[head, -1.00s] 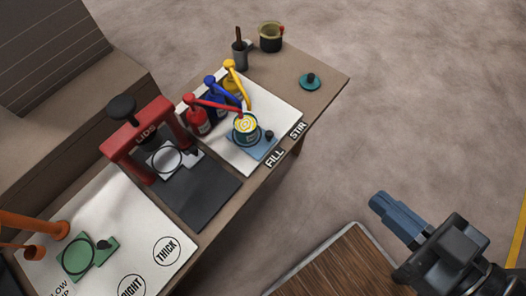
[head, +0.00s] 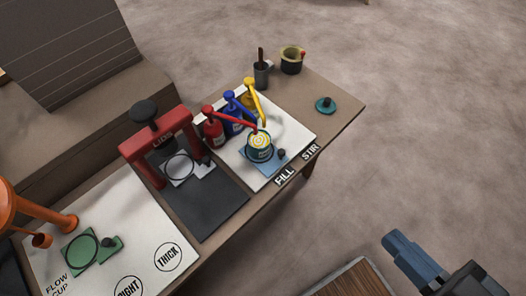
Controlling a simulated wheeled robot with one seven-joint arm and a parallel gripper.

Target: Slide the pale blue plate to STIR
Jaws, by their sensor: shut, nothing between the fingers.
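The pale blue plate (head: 278,162) lies on the white board (head: 299,137), near the FILL label (head: 285,177). It has a dark knob (head: 281,153) at its right side. An open blue can (head: 259,147) with pale yellow swirled contents stands on the plate, under the pump spouts. The STIR label (head: 311,151) is on the front edge, to the right of FILL. My gripper (head: 397,243) is at the lower right, over the floor, well apart from the plate. It is shut and holds nothing.
Red (head: 213,134), blue (head: 233,122) and yellow (head: 250,103) pump bottles stand behind the can. A red LIDS press (head: 158,145) is to the left. A teal knobbed disc (head: 325,104) lies at the right end. A wooden surface (head: 352,281) is near my gripper.

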